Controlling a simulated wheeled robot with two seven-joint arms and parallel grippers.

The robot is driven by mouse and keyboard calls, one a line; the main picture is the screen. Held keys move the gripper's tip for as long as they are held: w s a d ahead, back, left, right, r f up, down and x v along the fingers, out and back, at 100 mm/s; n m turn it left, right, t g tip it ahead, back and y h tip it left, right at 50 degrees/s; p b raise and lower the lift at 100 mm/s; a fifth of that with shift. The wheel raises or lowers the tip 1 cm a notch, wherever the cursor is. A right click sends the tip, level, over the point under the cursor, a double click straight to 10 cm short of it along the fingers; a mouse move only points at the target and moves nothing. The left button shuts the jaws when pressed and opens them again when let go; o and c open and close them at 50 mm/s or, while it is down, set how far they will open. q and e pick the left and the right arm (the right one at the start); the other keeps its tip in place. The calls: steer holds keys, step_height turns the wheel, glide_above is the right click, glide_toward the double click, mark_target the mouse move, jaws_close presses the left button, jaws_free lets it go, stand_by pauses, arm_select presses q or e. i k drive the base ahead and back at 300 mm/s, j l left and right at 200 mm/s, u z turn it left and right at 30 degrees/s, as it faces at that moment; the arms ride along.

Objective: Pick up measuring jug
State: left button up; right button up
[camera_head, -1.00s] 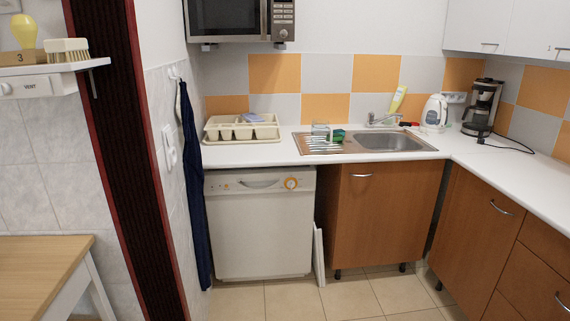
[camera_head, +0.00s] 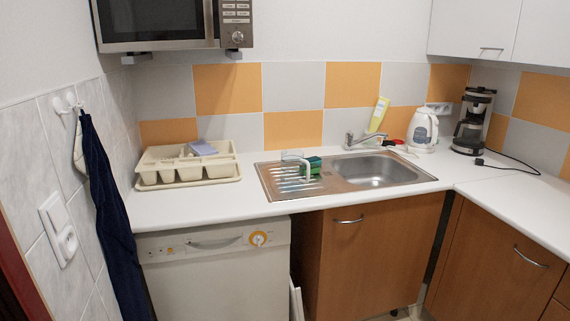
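A small clear vessel (camera_head: 292,161) with a pale rim stands on the ribbed drainboard of the metal sink (camera_head: 337,180). It looks like the measuring jug, but it is too small to make out any markings. A green sponge-like item (camera_head: 312,164) is just to its right, partly behind its pale handle-like edge. Neither of my grippers is in view.
A cream cutlery tray (camera_head: 187,177) stands on the counter to the left, under a microwave (camera_head: 170,22). A white kettle (camera_head: 423,132) and coffee maker (camera_head: 472,122) stand at the right. The front counter strip (camera_head: 200,207) is clear.

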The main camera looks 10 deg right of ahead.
mark_target(293, 162)
steer(key=i+z, duration=0.25)
steer(key=i, duration=0.2)
steer(key=i+j+z, duration=0.3)
steer(key=i, duration=0.15)
steer(key=i+j+z, duration=0.25)
steer(key=i, duration=0.2)
steer(key=i+j+z, duration=0.6)
steer(key=l, duration=0.1)
